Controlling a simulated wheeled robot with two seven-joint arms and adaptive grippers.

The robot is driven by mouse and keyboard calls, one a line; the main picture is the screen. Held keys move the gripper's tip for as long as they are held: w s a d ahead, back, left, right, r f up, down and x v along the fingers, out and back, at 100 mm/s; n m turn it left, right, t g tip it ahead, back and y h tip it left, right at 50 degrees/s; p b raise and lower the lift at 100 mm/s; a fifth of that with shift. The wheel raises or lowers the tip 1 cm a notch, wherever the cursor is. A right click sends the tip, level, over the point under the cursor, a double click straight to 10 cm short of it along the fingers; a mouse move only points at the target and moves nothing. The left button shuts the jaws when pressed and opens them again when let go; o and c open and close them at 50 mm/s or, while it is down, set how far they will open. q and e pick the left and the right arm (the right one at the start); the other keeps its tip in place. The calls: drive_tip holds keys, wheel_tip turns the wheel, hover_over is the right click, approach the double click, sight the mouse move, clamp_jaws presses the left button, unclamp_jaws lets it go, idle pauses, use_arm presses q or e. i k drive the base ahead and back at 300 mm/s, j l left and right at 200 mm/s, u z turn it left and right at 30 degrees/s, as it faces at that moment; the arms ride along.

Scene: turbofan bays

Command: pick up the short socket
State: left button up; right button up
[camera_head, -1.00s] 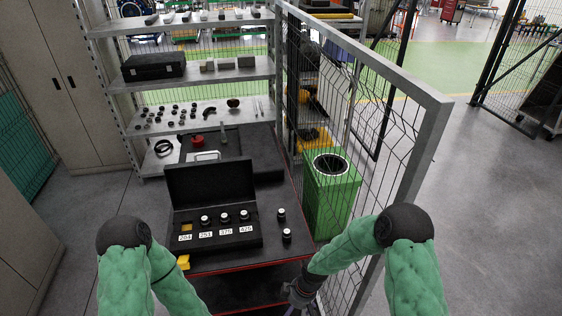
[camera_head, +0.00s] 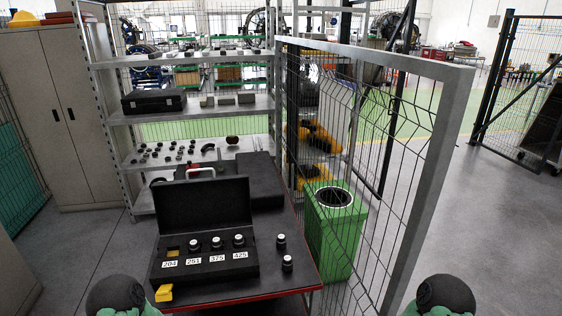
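Two dark sockets with pale tops stand on the table to the right of the open black case (camera_head: 205,273). The rear socket (camera_head: 281,241) looks shorter than the front socket (camera_head: 287,264), though they are small here. Three similar sockets stand in the case behind white labels: a left one (camera_head: 194,245), a middle one (camera_head: 217,244) and a right one (camera_head: 239,242). The slot above label 204 shows yellow and has no socket. Neither gripper is in view; only my green-sleeved arms show at the bottom corners.
The red-edged table (camera_head: 305,275) has a small yellow block (camera_head: 164,293) at the case's front left corner. A green bin (camera_head: 340,258) and a wire mesh fence (camera_head: 400,210) stand to the right. Metal shelves (camera_head: 190,115) stand behind.

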sight(281, 240)
drive_tip(key=i+u, duration=0.25)
drive_tip(key=u, duration=0.2)
drive_tip(key=i+l+u, duration=0.15)
drive_tip(key=u, duration=0.25)
drive_tip(key=i, duration=0.05)
